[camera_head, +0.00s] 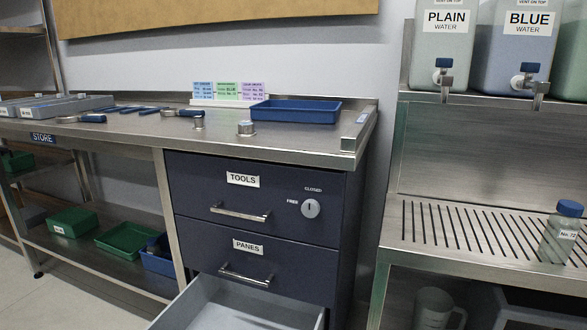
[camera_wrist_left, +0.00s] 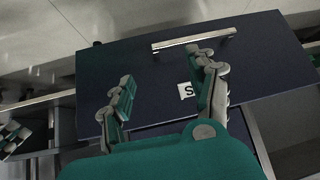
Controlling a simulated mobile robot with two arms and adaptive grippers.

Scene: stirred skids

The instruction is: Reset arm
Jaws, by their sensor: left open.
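My left gripper (camera_wrist_left: 167,72) shows in the left wrist view, open and empty, with its two green-padded fingers spread. Beyond it is a dark blue drawer front with a bar handle (camera_wrist_left: 194,40); only an "S" of its label (camera_wrist_left: 187,91) shows. The handle lies past the fingertips, and nothing is between the fingers. In the head view the lowest drawer (camera_head: 240,306) is pulled out, and its grey inside looks empty where visible. The TOOLS drawer (camera_head: 200,188) and PANES drawer (camera_head: 300,270) above it are shut. Neither gripper shows in the head view.
The steel bench (camera_head: 290,146) holds a blue tray (camera_head: 295,111), hand tools and small metal pieces. Green bins (camera_head: 72,222) stand on the lower shelf. At right, a slatted draining shelf (camera_head: 480,232) carries a capped bottle (camera_head: 560,235) below water tanks (camera_head: 518,45).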

